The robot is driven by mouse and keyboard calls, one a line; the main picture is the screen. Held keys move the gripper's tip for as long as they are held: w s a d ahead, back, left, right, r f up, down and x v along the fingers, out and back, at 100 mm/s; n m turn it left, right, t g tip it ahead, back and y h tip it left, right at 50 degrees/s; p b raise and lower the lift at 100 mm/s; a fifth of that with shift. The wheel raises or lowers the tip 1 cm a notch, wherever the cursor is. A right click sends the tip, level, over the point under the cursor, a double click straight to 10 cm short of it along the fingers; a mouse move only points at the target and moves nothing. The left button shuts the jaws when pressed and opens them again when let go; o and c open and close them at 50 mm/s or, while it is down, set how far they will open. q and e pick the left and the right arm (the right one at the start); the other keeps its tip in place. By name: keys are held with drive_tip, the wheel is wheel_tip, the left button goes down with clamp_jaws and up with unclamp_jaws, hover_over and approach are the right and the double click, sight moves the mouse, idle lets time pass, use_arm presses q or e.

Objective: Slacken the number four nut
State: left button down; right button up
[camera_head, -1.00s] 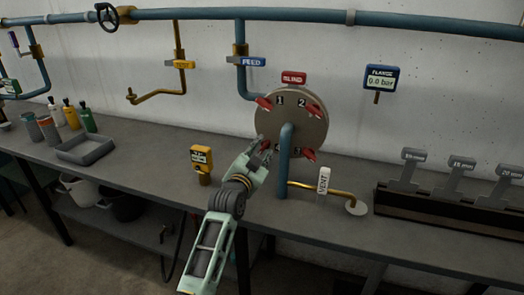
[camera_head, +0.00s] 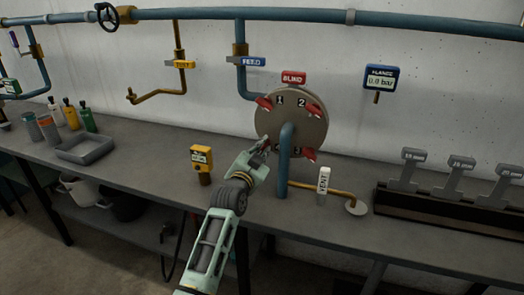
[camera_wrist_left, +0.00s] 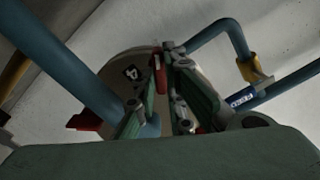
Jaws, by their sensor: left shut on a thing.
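The round grey flange (camera_head: 290,122) stands upright on the blue pipe above the bench, with red winged nuts around its face. The nuts by numbers 1 (camera_head: 264,103) and 2 (camera_head: 314,110) and the lower right one (camera_head: 309,155) are clear of me. My left gripper (camera_head: 264,146) is at the flange's lower left. In the left wrist view its fingers (camera_wrist_left: 172,85) are shut on the red number four nut (camera_wrist_left: 160,72), beside the "4" label (camera_wrist_left: 131,73). In the head view the gripper mostly hides this nut. My right gripper is not in view.
A blue pipe (camera_head: 285,165) rises in front of the flange, close to my gripper. A white vent tag (camera_head: 323,180) and brass pipe are to the right. A yellow device (camera_head: 202,159) stands to the left. The flange gauge (camera_head: 380,78) reads 0.0 bar.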

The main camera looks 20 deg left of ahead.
use_arm(q)
drive_tip(key=n+p, duration=0.2)
drive_tip(key=n, duration=0.1)
drive_tip(key=shift+r+n, duration=0.1)
drive_tip(key=shift+n, duration=0.3)
drive_tip(key=shift+a+n+p, duration=0.15)
drive_tip(key=shift+n+p, duration=0.7)
drive_tip(key=shift+n, duration=1.75)
drive_tip(key=shift+a+n+p, duration=0.15)
drive_tip(key=shift+n+p, duration=0.65)
drive_tip(key=shift+n, duration=1.8)
drive_tip(key=c, duration=1.8)
unclamp_jaws()
